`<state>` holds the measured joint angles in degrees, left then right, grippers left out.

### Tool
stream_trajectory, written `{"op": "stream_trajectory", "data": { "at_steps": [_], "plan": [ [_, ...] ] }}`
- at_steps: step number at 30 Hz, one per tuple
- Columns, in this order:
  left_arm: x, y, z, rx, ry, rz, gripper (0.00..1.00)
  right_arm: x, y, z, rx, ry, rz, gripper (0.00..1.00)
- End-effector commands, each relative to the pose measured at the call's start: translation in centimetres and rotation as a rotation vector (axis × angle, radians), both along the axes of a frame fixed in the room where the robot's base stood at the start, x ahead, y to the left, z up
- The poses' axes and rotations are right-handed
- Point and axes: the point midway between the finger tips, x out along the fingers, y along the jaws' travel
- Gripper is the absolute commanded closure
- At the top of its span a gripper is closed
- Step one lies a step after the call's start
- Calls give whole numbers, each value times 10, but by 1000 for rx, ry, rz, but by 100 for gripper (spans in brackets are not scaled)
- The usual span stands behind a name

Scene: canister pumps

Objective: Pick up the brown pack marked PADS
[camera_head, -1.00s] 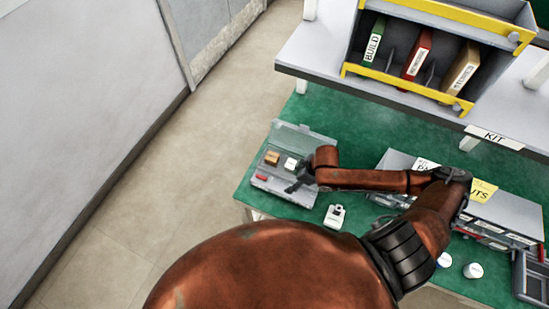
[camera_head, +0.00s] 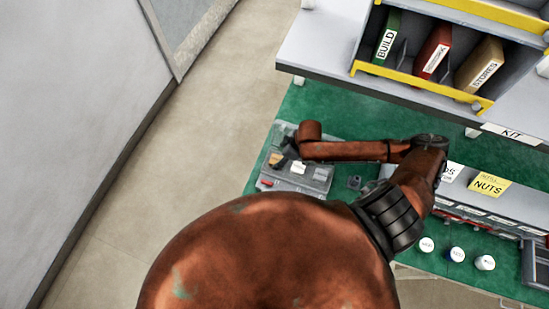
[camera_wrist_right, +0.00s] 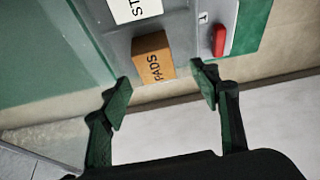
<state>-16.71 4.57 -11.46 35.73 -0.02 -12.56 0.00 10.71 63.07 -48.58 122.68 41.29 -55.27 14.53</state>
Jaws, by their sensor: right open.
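The brown pack marked PADS (camera_wrist_right: 152,58) lies in a grey case, with its label facing up in the right wrist view. In the head view the brown pack (camera_head: 275,159) shows at the left of the case, partly beside my dark gripper. My right gripper (camera_wrist_right: 162,91) is open and empty, its two green-padded fingers spread wide just short of the pack, one to each side. In the head view my right gripper (camera_head: 289,150) is over the case. My left gripper is not in view.
A white pack (camera_wrist_right: 134,8) and a red piece (camera_wrist_right: 220,40) share the grey case (camera_head: 318,178). A clear lid (camera_wrist_right: 52,50) stands along one side.

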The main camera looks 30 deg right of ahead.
Motion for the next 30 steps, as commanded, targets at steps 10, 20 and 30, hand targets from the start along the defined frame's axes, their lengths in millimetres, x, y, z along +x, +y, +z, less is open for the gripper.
{"op": "stream_trajectory", "data": {
  "at_steps": [10,20,30],
  "plan": [
    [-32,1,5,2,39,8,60,11,3,-43,0,2,-8,44],
    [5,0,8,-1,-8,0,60,15,7,-55,-3,0,-4,44],
    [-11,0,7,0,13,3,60,15,7,-55,-2,1,-3,63]
  ]
}}
